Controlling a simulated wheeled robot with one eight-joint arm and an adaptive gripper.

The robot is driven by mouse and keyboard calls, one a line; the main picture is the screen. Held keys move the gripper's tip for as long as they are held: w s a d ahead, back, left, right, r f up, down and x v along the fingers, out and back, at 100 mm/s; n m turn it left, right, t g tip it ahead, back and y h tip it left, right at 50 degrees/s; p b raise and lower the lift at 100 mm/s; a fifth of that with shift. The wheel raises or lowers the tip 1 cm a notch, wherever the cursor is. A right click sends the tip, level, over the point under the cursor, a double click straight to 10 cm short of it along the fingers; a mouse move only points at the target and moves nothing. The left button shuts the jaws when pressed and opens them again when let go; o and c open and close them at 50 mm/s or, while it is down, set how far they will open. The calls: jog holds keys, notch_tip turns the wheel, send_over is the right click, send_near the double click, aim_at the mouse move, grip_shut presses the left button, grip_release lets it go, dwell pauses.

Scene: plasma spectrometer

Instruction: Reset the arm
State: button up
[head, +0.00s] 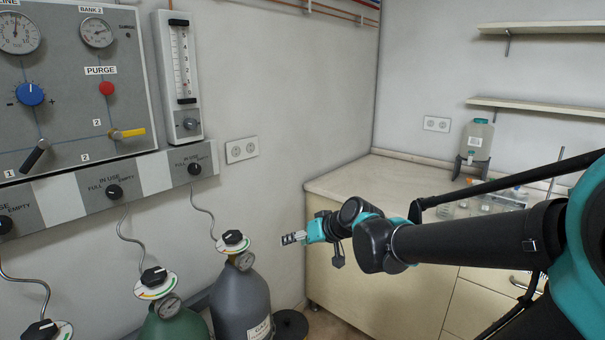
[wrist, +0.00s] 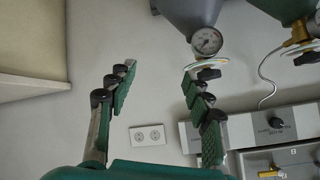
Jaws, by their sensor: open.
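My gripper (head: 288,239) is at the end of my outstretched arm, in the middle of the head view, right of the grey gas cylinder (head: 242,300) and in front of the wall and cabinet side. In the wrist view my gripper (wrist: 160,78) has its two fingers spread wide apart with nothing between them. Behind the fingers are the bare wall and a double socket (wrist: 148,136). The wrist view appears upside down, with the grey cylinder (wrist: 190,12) and its gauge at the top. The gripper touches nothing that I can see.
A gas panel (head: 70,85) with gauges, knobs and a yellow lever hangs at left. A flowmeter (head: 182,70) is beside it. A green cylinder (head: 175,325) stands below. A counter (head: 350,175) with bottles lies behind my arm. Shelves (head: 540,104) are at upper right.

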jog(key=s+d+f+m+g+h, duration=0.1)
jog(key=s+d+f+m+h, duration=0.1)
jog(key=s+d+f, duration=0.4)
jog(key=s+d+f+m+g+h, duration=0.2)
jog(key=s+d+f+h, duration=0.3)
jog(key=d+f, duration=0.5)
jog(key=s+d, duration=0.2)
jog(key=d, duration=0.2)
jog(key=shift+s+d+m+h, duration=0.25)
jog(key=shift+d+m+h, duration=0.05)
jog(key=shift+d, duration=0.05)
